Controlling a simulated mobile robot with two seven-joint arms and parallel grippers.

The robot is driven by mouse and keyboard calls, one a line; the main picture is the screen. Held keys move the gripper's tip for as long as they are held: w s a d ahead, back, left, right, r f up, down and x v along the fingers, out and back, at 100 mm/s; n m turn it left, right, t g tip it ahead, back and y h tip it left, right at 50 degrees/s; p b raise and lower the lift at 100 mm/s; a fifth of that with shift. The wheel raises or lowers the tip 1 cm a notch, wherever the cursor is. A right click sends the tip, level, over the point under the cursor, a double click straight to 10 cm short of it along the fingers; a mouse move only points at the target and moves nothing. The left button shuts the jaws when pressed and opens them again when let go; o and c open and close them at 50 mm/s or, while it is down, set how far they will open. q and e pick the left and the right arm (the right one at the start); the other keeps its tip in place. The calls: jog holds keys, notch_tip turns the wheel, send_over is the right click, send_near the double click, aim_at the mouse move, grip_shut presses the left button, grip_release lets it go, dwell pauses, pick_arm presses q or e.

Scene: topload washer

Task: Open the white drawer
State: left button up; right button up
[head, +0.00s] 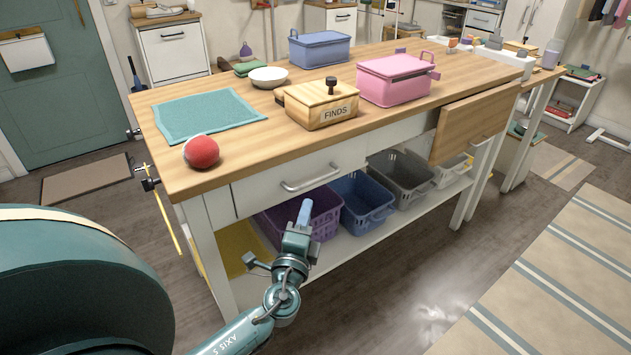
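The white drawer (262,194) is under the wooden worktop, in the left part of the bench front. Its front looks flush with the bench, so it appears shut. It has a grey bar handle (309,179). My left gripper (304,211) is in front of the bench, below the handle and apart from it in the picture. A pale blue fingertip points up toward the drawer. I cannot tell whether the fingers are apart; nothing is visible between them. My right gripper is not in view.
A wood-fronted drawer (474,122) sticks out at the bench's right. Purple (322,208), blue (362,204) and grey baskets (402,181) sit on the lower shelf. A red ball (202,152) and a FINDS box (320,105) stand on the worktop. The floor in front is clear.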

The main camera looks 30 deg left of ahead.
aim_at(315, 181)
pick_arm(q)
jog(key=p+x, duration=0.1)
jog(key=x, duration=1)
jog(key=shift+c, duration=0.5)
grip_shut()
